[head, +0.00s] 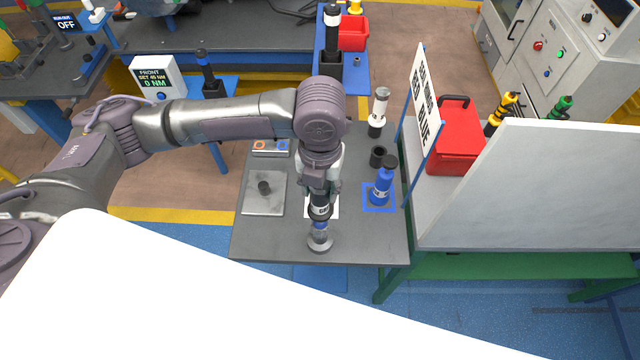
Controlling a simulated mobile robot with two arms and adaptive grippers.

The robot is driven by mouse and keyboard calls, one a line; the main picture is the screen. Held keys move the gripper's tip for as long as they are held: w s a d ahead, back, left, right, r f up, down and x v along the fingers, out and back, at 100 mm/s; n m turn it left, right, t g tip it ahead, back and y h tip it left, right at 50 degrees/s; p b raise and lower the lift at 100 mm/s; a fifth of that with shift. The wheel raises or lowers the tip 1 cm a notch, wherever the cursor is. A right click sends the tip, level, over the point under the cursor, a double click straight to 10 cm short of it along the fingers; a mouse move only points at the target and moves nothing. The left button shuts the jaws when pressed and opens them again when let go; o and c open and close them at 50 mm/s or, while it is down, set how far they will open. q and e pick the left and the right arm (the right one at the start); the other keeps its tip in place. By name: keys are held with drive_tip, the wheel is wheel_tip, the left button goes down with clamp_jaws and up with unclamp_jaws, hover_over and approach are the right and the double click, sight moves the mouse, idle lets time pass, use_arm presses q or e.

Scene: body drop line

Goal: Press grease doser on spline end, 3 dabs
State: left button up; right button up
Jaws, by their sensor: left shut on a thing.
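My left gripper (320,188) points down over the small dark table and is shut on a dark cylindrical tool (319,209) with a pale label band, which I take to be the grease doser. A blue band shows at the tool's lower end. Directly below is a round grey metal piece (320,244), which may be the spline end. The tool's lower end meets or nearly meets it; I cannot tell if they touch. A white square (334,207) lies partly hidden behind the tool. My right gripper is not in view.
On the dark table (362,245) are a blue bottle (382,188) on a blue square, a dark cup (377,157), a pale bottle (379,105), a grey plate (264,205) and a ring tray (270,148). A sign (422,105) and red box (457,140) stand right.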

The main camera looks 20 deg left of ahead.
use_arm(q)
drive_tip(key=shift+f+b, duration=0.5)
drive_tip(key=shift+f, duration=0.85)
idle(0.4)
drive_tip(key=shift+r, duration=0.15)
drive_tip(key=shift+r+p, duration=0.8)
drive_tip(key=shift+p, duration=0.15)
drive_tip(key=shift+r, duration=0.7)
drive_tip(key=shift+r, duration=2.4)
